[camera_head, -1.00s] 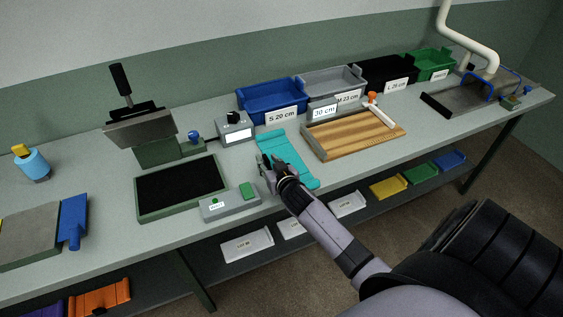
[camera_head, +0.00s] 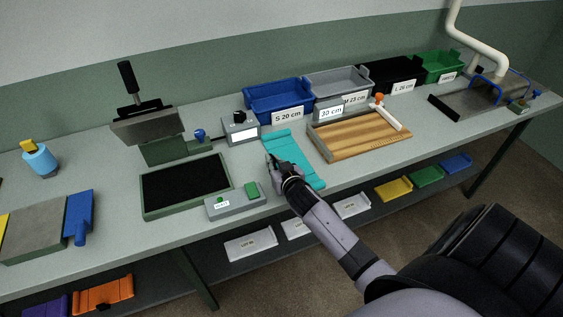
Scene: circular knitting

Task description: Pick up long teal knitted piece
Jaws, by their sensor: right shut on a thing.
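The long teal knitted piece (camera_head: 292,150) lies flat on the bench between the press and the wooden board. My right gripper (camera_head: 271,163) is at its left edge, near its middle, with the fingers closed on the teal piece. The fingers and wrist hide part of that edge. The piece looks level with the bench; I cannot tell if any of it is lifted. My left gripper is not in view.
Left of the piece are a black-topped press (camera_head: 186,187) and a grey control box (camera_head: 235,201). Blue (camera_head: 282,101), grey, black and green bins stand behind.

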